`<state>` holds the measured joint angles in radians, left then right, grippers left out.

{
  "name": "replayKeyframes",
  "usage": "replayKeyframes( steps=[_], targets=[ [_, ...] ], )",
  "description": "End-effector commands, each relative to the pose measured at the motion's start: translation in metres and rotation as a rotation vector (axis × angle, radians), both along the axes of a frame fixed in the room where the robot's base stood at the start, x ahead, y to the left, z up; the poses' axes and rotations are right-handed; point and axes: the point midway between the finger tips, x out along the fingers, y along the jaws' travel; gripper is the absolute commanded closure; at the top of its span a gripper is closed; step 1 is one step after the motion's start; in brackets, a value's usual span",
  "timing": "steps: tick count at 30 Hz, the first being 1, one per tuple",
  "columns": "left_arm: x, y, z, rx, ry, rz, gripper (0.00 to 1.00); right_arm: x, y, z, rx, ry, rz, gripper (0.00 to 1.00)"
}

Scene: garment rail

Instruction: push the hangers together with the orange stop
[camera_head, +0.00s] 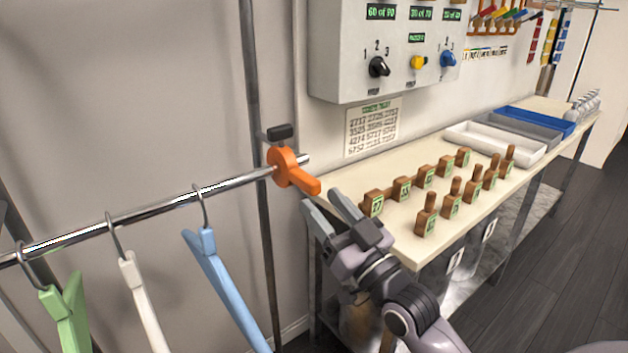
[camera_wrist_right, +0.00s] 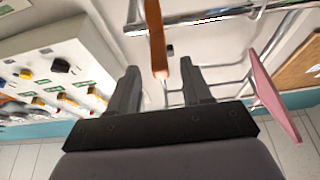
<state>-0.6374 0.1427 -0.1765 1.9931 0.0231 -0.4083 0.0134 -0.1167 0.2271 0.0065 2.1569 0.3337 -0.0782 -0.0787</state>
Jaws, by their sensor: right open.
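The orange stop (camera_head: 283,165) sits around the chrome rail (camera_head: 150,208) near its right end, with its handle pointing down and right. A blue hanger (camera_head: 228,285), a white hanger (camera_head: 140,295) and a green hanger (camera_head: 66,315) hang apart on the rail, left of the stop. My right gripper (camera_head: 320,199) is open just below the handle's tip. In the right wrist view, the orange handle (camera_wrist_right: 157,45) lies between the two open fingers (camera_wrist_right: 160,72), with gaps either side; contact is not visible. A pink hanger-like bar (camera_wrist_right: 272,95) shows there at right. My left gripper is out of view.
A dark upright post (camera_head: 257,150) stands behind the rail. A cream bench (camera_head: 400,225) with several brown stamp-like blocks and trays (camera_head: 495,143) lies to the right, close to my right arm. A grey control box (camera_head: 345,85) hangs above on the wall.

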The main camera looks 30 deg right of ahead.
Motion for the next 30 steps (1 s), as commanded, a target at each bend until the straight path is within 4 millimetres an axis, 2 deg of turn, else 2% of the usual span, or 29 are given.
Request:
replayKeyframes(
  steps=[5, 19, 30],
  targets=[
    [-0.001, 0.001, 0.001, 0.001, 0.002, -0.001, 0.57, 0.007, -0.001, 0.010, 0.003, -0.022, -0.001, 0.51],
    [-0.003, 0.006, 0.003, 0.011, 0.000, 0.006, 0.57, 0.057, 0.007, 0.030, 0.004, -0.018, -0.001, 0.51],
    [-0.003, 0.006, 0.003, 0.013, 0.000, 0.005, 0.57, 0.066, 0.008, 0.032, 0.002, -0.015, -0.001, 0.51]
  ],
)
